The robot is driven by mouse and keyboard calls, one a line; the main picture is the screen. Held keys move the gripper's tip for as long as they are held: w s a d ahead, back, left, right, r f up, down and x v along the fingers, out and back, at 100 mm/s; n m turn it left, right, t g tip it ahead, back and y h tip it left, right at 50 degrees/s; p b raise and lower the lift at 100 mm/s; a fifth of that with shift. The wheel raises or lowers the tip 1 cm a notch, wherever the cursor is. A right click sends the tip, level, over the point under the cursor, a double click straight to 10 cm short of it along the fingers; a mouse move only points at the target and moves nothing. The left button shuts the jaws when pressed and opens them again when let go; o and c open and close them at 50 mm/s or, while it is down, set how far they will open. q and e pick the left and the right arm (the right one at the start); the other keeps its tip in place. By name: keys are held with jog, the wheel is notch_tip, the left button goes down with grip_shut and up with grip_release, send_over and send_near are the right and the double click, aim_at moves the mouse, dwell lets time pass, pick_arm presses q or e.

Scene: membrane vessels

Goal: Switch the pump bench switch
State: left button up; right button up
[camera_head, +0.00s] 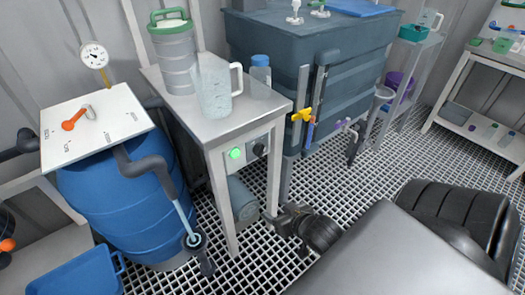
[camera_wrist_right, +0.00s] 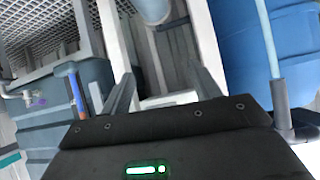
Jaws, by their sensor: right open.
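The pump bench (camera_head: 187,97) is a white-topped table left of centre in the head view. Its front panel carries a lit green round button or lamp (camera_head: 235,153) and, right of it, a small black switch (camera_head: 259,150). The switch's setting is too small to tell. My right gripper (camera_head: 274,219) is low in front of the bench, below the switch and apart from it, near the right front leg. Its two fingers (camera_wrist_right: 162,74) stand apart and empty in the right wrist view. I cannot make out the switch there. My left gripper is out of view.
A green-lidded container (camera_head: 175,55), a clear jug (camera_head: 214,88) and a blue-capped bottle (camera_head: 261,69) stand on the bench. A blue barrel (camera_head: 120,205) is at left, and a dark tank (camera_head: 350,50) with a yellow valve (camera_head: 301,115) at right. A cylinder (camera_head: 243,200) sits beneath the bench.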

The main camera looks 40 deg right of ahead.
aim_at(263, 152)
jog(key=w+d+r+m+t+b, duration=0.1)
jog(key=w+d+r+t, duration=0.15)
jog(key=r, duration=0.25)
jog(key=w+d+r+m+t, duration=0.1)
jog(key=d+r+t, duration=0.2)
jog(key=r+t, duration=0.15)
jog(key=shift+y, duration=0.3)
jog(key=w, duration=0.3)
jog(key=w+b, duration=0.1)
jog(key=w, duration=0.5)
jog(key=shift+w+d+r, duration=0.2)
jog(key=shift+d+r, duration=0.05)
jog(key=shift+r, duration=0.05)
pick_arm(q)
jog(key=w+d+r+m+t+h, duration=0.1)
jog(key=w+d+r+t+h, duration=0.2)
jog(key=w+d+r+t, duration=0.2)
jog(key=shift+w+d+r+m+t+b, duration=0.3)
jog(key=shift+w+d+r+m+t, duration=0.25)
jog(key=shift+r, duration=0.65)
pick_arm(e)
jog(key=shift+w, duration=0.7)
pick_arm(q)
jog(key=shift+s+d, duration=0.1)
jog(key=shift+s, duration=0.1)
pick_arm(e)
jog(key=shift+c, duration=0.2)
